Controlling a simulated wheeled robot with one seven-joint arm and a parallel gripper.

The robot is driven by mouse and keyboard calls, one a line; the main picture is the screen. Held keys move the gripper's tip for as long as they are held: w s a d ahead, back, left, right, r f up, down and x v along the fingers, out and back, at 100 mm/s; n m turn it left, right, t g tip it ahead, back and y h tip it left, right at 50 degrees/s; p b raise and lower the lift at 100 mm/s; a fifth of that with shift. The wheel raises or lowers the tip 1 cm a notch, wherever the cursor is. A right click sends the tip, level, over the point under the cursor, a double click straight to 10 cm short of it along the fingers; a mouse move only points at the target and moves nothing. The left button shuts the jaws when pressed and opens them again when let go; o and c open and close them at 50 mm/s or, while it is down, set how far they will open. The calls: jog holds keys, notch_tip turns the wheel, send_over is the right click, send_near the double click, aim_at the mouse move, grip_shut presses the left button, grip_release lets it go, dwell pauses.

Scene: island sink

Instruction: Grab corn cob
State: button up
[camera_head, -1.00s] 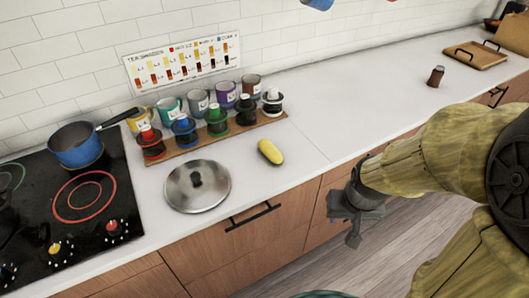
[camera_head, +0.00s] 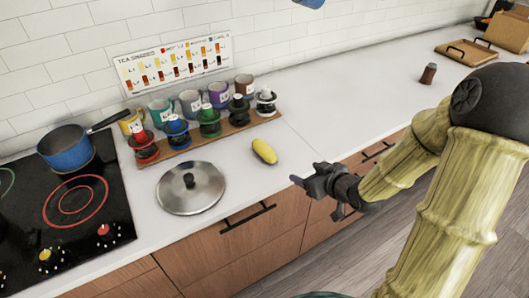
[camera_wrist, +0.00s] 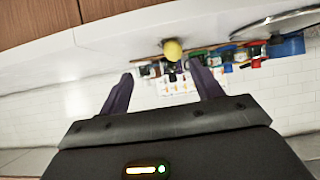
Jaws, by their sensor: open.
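The yellow corn cob (camera_head: 264,151) lies on the white counter, right of the round metal lid and in front of the wooden rack. In the wrist view the corn cob (camera_wrist: 173,50) shows beyond the fingertips, between them from side to side. My gripper (camera_head: 306,178) is in front of the counter's front edge, to the right of the corn cob and apart from it. In the wrist view my gripper (camera_wrist: 160,82) is open, its two dark fingers spread with nothing between them.
The metal lid (camera_head: 190,187) lies left of the corn cob. A wooden rack (camera_head: 213,138) with several bottles and mugs stands behind it. A blue pot (camera_head: 68,150) sits on the black stovetop (camera_head: 112,235). A brown shaker (camera_head: 428,74) stands at the right. Counter right of the corn cob is clear.

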aim_at(272, 154)
jog(key=shift+w+a+r+n+t+y, duration=0.2)
jog(key=shift+a+r+n+t+y, duration=0.15)
jog(key=shift+a+r+y, duration=0.45)
jog(key=shift+d+f, duration=0.15)
jog(key=p+x, duration=0.1)
jog(key=x, duration=1.1)
jog(key=shift+w, duration=0.1)
jog(key=shift+w+a, duration=0.15)
jog(key=shift+a, duration=0.15)
jog(key=p+x, duration=0.1)
jog(key=x, duration=0.3)
jog(key=shift+w+a+f, duration=0.1)
jog(key=shift+w+a, duration=0.1)
jog(key=shift+a, duration=0.15)
